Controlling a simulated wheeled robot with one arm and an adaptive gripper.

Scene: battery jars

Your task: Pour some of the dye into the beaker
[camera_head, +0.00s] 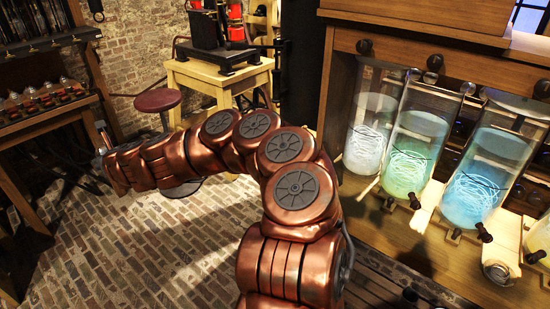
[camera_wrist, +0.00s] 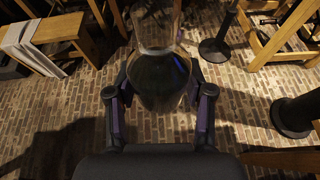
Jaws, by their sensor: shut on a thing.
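A glass flask (camera_wrist: 160,75) with dark liquid in its rounded body, apparently the dye, sits between the two fingers of my gripper (camera_wrist: 160,108) in the wrist view. My gripper is shut on it and holds it above the brick floor. The flask's neck points to the top of the wrist view. In the head view my arm reaches to the left, and its end (camera_head: 102,138) is mostly hidden behind my own arm. I cannot make out a beaker in either view.
Tall glass jars (camera_head: 415,145) with glowing liquid stand on a wooden cabinet at right. A wooden stand (camera_head: 220,78) with black equipment and a red stool (camera_head: 158,100) stand at the back. A shelf with small bottles (camera_head: 45,97) is at left.

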